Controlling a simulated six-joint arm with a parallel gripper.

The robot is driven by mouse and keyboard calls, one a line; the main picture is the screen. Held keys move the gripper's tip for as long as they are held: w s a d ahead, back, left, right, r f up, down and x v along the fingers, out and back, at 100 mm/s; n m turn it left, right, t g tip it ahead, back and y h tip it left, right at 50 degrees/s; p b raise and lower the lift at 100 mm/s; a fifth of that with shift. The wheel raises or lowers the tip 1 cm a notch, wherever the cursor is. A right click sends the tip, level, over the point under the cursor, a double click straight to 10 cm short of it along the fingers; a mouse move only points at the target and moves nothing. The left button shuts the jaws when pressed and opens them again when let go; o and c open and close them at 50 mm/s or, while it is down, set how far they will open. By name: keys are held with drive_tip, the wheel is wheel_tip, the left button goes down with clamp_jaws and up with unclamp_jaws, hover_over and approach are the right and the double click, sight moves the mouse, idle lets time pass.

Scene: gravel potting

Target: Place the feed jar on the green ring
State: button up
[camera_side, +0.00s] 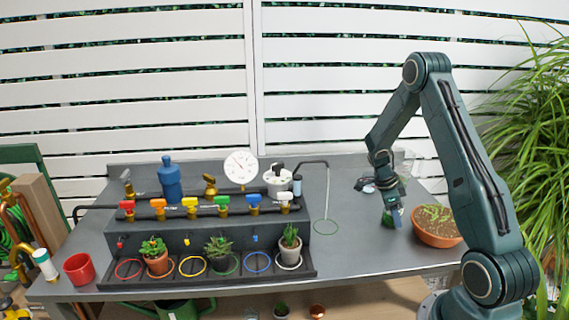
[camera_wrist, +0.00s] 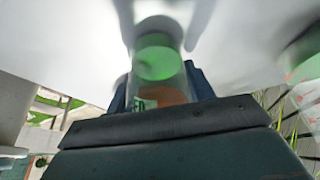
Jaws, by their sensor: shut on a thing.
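My gripper (camera_side: 394,212) points down over the right part of the table and is shut on the feed jar (camera_side: 387,218), of which only a dark green part shows there. In the wrist view the jar (camera_wrist: 158,62) is clear, with a green round part, orange-brown contents and a partly hidden label. I cannot tell whether its base touches the table. Another green ring (camera_side: 237,267) in the black tray surrounds a potted succulent.
A terracotta bowl of seedlings (camera_side: 437,240) stands close to the right of my gripper. The black tray (camera_side: 308,265) holds several colored rings and potted plants, with a valve manifold behind. Bare table lies between gripper and ring.

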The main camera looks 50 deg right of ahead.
drive_tip(key=shift+r, duration=0.35)
wheel_tip(320, 180, up, 19)
idle(2.0)
drive_tip(key=shift+r, duration=0.2)
drive_tip(key=shift+f, duration=0.1)
idle(0.6)
drive_tip(key=w+a+f+n+t, duration=0.2)
drive_tip(key=w+a+f+n, duration=0.2)
drive_tip(key=n, duration=0.3)
drive_tip(key=w+a+f+n+t, duration=0.2)
drive_tip(key=w+a+f+n, duration=0.3)
drive_tip(key=f+n, duration=0.1)
drive_tip(key=w+a+f+n+t+h, duration=0.1)
drive_tip(key=w+a+f+n+t, duration=0.1)
drive_tip(key=w+a+f+n, duration=0.3)
drive_tip(key=shift+w+a+f+n+t, duration=0.15)
drive_tip(key=shift+f+n+t, duration=0.1)
drive_tip(key=shift+n, duration=0.4)
drive_tip(key=shift+a+f+n+t, duration=0.15)
drive_tip(key=shift+f+n, duration=0.05)
drive_tip(key=shift+n, duration=0.45)
drive_tip(key=shift+w+d+r+n+t, duration=0.15)
drive_tip(key=shift+w+d+r+n, duration=0.15)
drive_tip(key=shift+w+n, duration=0.25)
drive_tip(key=shift+w+d+r+n+t, duration=0.15)
drive_tip(key=shift+w+r+n, duration=0.3)
drive_tip(key=shift+w, duration=0.2)
drive_tip(key=shift+f+y, duration=0.2)
drive_tip(key=shift+y, duration=0.1)
